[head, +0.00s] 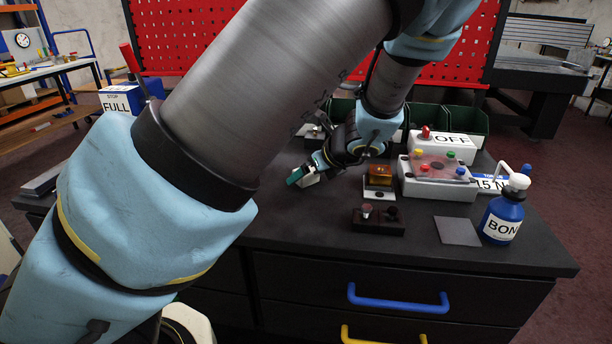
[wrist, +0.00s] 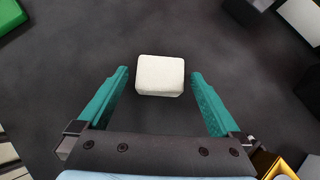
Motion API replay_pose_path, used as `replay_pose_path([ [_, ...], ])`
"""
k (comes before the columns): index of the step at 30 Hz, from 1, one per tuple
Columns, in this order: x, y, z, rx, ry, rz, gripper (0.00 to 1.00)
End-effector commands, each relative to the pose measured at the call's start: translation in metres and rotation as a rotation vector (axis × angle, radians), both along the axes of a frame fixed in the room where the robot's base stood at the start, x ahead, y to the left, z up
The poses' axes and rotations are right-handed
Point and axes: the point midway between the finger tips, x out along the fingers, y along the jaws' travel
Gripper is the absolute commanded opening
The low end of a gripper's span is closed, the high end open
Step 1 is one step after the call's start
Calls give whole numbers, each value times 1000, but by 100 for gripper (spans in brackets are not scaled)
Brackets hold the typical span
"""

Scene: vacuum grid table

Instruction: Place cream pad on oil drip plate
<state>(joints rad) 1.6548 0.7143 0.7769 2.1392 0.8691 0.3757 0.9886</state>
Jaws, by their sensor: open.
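The cream pad (wrist: 160,75), a small rounded off-white block, lies on the dark table top in the wrist view. My gripper (wrist: 159,82) is open, with one teal finger on each side of the pad and a visible gap on both sides. In the head view my gripper (head: 298,178) is low over the table, left of centre, with a pale piece beside its fingers. A light plate (head: 380,194) with a dark spot lies in front of an amber block (head: 380,173). I cannot tell whether this or the flat grey square (head: 458,231) is the oil drip plate.
A white box with coloured buttons (head: 436,178) and a blue bottle (head: 503,220) stand to the right. Green bins (head: 462,121) line the back. The table around the pad is clear in the wrist view.

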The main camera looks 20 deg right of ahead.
Motion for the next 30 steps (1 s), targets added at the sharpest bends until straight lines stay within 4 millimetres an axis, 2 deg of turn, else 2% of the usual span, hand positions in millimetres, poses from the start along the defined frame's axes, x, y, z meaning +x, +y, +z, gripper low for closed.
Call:
replay_pose_path([
  [2,0,0,0,0,0,0,99],
  [24,-1,0,0,0,0,0,16],
  [25,0,0,0,0,0,0,16],
  [26,0,0,0,0,0,0,9],
  [30,-1,0,0,0,0,0,7],
])
